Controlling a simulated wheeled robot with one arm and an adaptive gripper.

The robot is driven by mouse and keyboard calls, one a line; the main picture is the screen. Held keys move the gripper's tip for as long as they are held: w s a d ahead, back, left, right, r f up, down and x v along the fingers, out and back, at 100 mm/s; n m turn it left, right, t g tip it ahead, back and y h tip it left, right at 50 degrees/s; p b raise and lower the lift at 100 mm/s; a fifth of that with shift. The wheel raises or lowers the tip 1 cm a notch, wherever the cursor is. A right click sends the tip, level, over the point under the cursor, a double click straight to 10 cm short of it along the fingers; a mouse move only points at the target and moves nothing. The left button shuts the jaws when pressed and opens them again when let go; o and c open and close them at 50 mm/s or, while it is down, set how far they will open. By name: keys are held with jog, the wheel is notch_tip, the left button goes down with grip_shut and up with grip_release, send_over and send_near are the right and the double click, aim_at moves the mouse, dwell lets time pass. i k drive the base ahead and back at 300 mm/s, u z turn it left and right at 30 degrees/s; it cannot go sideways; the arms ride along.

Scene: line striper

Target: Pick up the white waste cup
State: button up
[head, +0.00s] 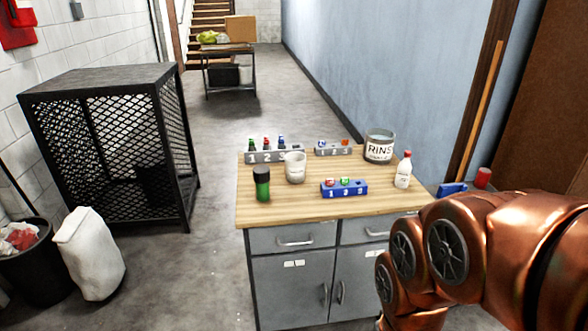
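The white waste cup (295,168) stands upright on the wooden top of the grey cabinet (290,207). It is left of the middle of that top, behind and to the right of a green bottle with a dark cap (262,184). The cup stands in front of a grey numbered rack and partly hides its right end. My copper-coloured arm fills the lower right of the head view, right of the cabinet. My gripper does not show in this view.
A blue numbered rack (344,188), a RINSE tub (379,146) and a white bottle with a red cap (404,170) stand right of the cup. Another grey rack (333,148) is behind. A black mesh cage (115,145) stands left; floor between is clear.

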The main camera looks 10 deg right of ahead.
aim_at(295, 160)
jog(key=z, duration=1.35)
jog(key=i, duration=1.35)
jog(key=u, duration=2.7)
jog(key=i, duration=0.5)
